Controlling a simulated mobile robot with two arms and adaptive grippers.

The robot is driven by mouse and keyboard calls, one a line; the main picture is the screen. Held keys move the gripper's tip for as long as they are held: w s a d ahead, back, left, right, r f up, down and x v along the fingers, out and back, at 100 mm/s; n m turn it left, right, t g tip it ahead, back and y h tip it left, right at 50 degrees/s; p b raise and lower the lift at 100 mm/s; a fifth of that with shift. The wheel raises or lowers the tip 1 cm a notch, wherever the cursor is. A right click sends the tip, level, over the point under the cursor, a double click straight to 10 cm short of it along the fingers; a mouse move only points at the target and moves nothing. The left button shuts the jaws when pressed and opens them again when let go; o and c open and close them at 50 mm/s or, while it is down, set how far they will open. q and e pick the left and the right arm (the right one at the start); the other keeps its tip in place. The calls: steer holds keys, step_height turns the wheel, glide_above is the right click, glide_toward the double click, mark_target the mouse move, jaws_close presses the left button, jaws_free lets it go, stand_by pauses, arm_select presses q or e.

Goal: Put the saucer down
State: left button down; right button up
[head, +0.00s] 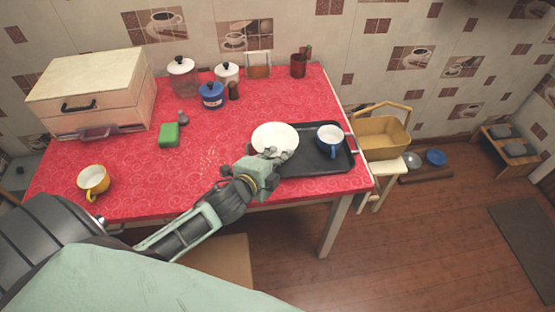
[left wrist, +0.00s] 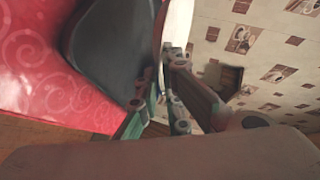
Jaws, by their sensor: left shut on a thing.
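A white saucer (head: 274,137) is over the left end of the black tray (head: 315,165) on the red counter. In the left wrist view the saucer (left wrist: 178,25) shows as a pale strip at the fingers (left wrist: 172,75), seen nearly edge-on. The tray (left wrist: 110,45) is beside it there. I cannot tell whether the saucer touches the tray. A blue cup (head: 330,139) stands at the tray's right. My right gripper is in neither view.
A yellow cup (head: 93,180) stands at the counter's left front. A green sponge (head: 169,134), a blue pot (head: 211,96), white-lidded jars (head: 183,75) and a bread box (head: 90,95) are farther back. The red cloth (head: 125,165) is bare at centre left. A basket (head: 385,138) sits right of the counter.

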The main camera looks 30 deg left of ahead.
mark_target(276, 171)
arm_select(q)
steer(key=shift+w+a+f, duration=0.6)
steer(key=shift+w+a, duration=0.05)
steer(key=shift+w, duration=0.1)
steer(key=shift+w+a+f, duration=0.1)
steer(key=shift+f, duration=1.95)
steer(key=shift+f+b, duration=0.35)
steer(key=c, duration=2.4)
jaws_free()
steer(key=shift+o, duration=1)
